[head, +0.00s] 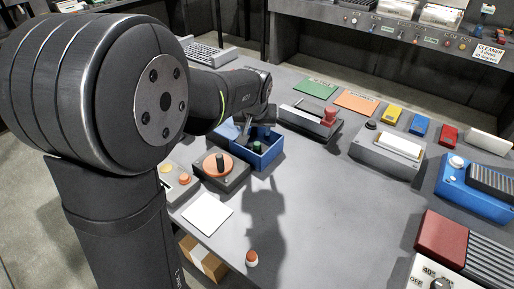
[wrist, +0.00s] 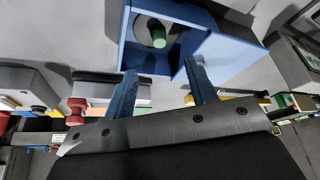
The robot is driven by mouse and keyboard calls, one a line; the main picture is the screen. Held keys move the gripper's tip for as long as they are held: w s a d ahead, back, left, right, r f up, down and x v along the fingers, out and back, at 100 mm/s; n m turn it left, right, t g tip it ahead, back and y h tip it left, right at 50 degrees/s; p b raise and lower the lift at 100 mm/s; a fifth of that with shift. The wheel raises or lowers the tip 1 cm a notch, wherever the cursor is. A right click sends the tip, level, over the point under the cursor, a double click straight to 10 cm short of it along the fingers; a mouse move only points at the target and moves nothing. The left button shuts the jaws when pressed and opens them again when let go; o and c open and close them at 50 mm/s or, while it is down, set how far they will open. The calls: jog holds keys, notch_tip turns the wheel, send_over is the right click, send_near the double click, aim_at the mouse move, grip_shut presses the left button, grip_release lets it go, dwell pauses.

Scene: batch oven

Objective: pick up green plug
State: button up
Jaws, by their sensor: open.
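The green plug (wrist: 160,38) is a short cylinder standing inside an open blue box (wrist: 203,20), over a dark round area of its floor. In the head view, the blue box (head: 268,157) sits left of the table's middle, and a small green top, likely the plug (head: 257,146), shows inside it. My gripper (wrist: 160,68) has two blue fingers spread apart, with nothing between them. In the wrist view the plug appears just beyond the gap between the fingertips, apart from them. In the head view my arm partly hides the box and the fingers.
Left of the box is a unit with an orange disc (head: 217,163) and a dark knob. A grey device with a red knob (head: 328,115) stands close behind on the right. A white sheet (head: 207,214) lies in front. The table's middle is clear.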

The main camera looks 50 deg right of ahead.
aim_at(257, 144)
jog(key=x, duration=1.1)
jog(key=shift+c, duration=0.4)
grip_shut()
jog(key=shift+r, duration=0.45)
notch_tip(257, 144, up, 3)
jog(key=shift+f, duration=0.1)
jog(key=s+a+r, duration=0.1)
jog(key=s+r, duration=0.6)
jog(key=s, duration=0.4)
jog(key=shift+s+a, duration=0.15)
jog(key=shift+s, duration=0.25)
